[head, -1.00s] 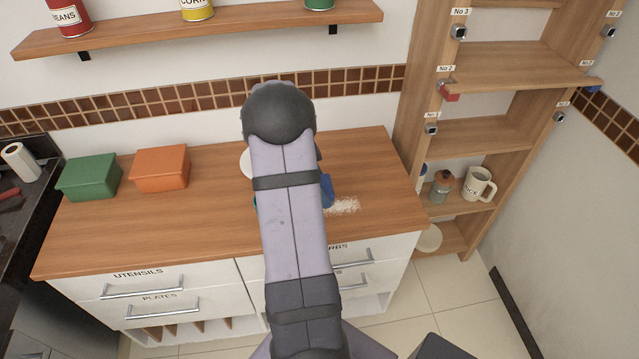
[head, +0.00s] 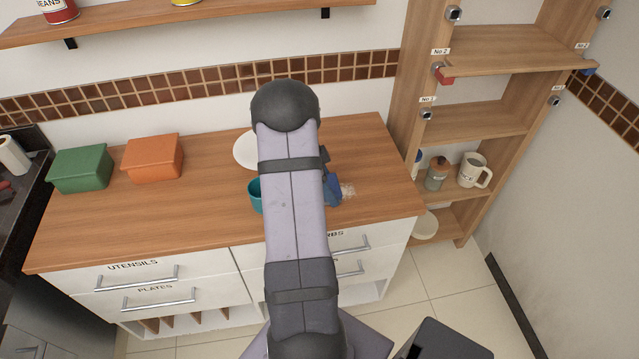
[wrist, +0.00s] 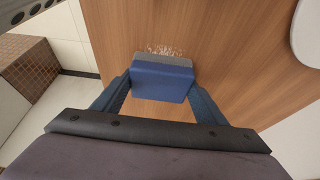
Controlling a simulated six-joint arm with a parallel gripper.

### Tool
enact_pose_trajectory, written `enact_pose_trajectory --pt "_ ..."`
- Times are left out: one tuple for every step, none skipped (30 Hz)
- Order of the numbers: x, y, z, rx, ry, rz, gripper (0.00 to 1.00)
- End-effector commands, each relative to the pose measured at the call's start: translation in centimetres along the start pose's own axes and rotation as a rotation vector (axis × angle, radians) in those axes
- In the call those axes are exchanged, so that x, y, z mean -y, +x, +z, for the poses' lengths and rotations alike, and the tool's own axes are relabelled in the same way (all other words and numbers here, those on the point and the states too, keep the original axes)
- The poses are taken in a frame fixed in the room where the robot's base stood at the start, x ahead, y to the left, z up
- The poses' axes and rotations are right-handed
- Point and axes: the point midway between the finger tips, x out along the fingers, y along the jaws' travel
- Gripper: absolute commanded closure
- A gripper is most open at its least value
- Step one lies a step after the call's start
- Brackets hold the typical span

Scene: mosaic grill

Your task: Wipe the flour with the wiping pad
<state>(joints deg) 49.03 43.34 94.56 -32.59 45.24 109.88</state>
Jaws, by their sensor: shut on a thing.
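The flour (head: 348,190) is a small whitish patch on the wooden counter top, near its right end. In the wrist view the flour (wrist: 165,50) shows as a thin speckled strip along the far edge of the wiping pad. The wiping pad (wrist: 162,78) is a blue block with a grey-blue top layer. My gripper (wrist: 160,85) is shut on the pad, one finger at each side. The pad is at the counter, right beside the flour and perhaps over part of it; I cannot tell whether it touches the surface. In the head view my arm hides most of the gripper.
A teal cup (head: 255,194) and a white plate (head: 246,150) are on the counter left of my arm. Orange (head: 153,158) and green (head: 80,170) boxes stand further left. A wooden shelf unit (head: 485,122) with a mug (head: 474,171) and jar stands at the right.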

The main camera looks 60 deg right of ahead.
Motion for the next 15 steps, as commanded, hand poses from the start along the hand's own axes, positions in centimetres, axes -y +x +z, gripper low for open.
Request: enact_pose_trajectory --pt "-0.1 0.1 -0.5 0.000 0.001 0.002 0.58" --pt "-0.1 0.2 -0.8 0.001 0.000 0.002 0.58" --pt "-0.1 0.4 -1.1 0.001 0.001 0.002 0.58" --pt "-0.1 0.5 -1.4 0.001 0.001 0.002 0.58" --pt "-0.1 0.6 -1.6 0.001 0.002 0.002 0.58" --pt "-0.1 0.7 -1.9 0.001 0.002 0.002 0.58" --pt "-0.1 0.8 -2.2 0.001 0.001 0.003 0.58" --pt "-0.1 0.9 -2.5 0.001 0.001 0.003 0.58" --pt "-0.1 1.1 -2.8 0.001 0.001 0.003 0.58" --pt "-0.1 1.2 -3.0 0.001 0.000 0.003 0.58" --pt "-0.1 1.3 -3.3 0.001 0.000 0.002 0.58" --pt "-0.1 1.4 -3.6 0.000 0.000 0.002 0.58" --pt "-0.1 1.5 -3.9 0.000 0.001 0.002 0.58" --pt "-0.1 1.6 -4.1 0.000 0.001 0.003 0.58" --pt "-0.1 1.8 -4.5 0.000 0.001 0.003 0.58"
